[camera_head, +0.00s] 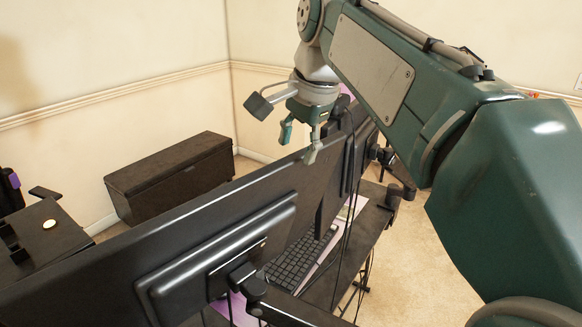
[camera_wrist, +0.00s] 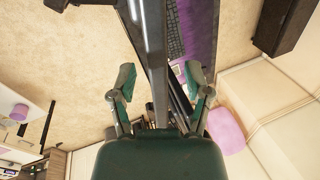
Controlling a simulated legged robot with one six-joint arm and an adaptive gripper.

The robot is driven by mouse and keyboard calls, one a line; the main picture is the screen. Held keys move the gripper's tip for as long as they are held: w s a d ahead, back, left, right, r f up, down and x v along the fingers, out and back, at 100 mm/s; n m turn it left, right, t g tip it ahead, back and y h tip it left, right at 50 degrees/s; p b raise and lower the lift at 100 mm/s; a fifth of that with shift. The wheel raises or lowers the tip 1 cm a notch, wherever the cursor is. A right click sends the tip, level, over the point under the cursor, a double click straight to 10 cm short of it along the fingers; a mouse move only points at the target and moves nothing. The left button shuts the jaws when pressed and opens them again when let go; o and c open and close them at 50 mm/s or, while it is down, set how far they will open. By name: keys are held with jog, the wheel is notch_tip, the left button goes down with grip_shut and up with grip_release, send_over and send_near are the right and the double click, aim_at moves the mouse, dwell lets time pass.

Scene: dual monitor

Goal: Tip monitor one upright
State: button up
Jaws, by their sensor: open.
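Two black monitors are seen from behind in the head view. The near monitor (camera_head: 120,258) is large, with its top edge slanting up to the right. The far monitor (camera_head: 359,150) stands beyond it, partly behind my arm. I cannot tell which is monitor one. My gripper (camera_head: 299,143) is open and points down at the top edge where the two monitors meet. In the wrist view, my gripper's fingers (camera_wrist: 160,84) stand on either side of a thin dark monitor edge (camera_wrist: 155,60). Contact cannot be made out.
A monitor arm (camera_head: 285,306) holds the near monitor. A keyboard (camera_head: 297,260) lies on the desk (camera_head: 372,222) beneath, with cables hanging close by. A dark cabinet (camera_head: 170,175) stands by the wall. Carpet (camera_head: 420,260) is open at right.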

aim_at(292, 188)
jog(key=x, duration=0.5)
jog(key=shift+d+f, duration=0.15)
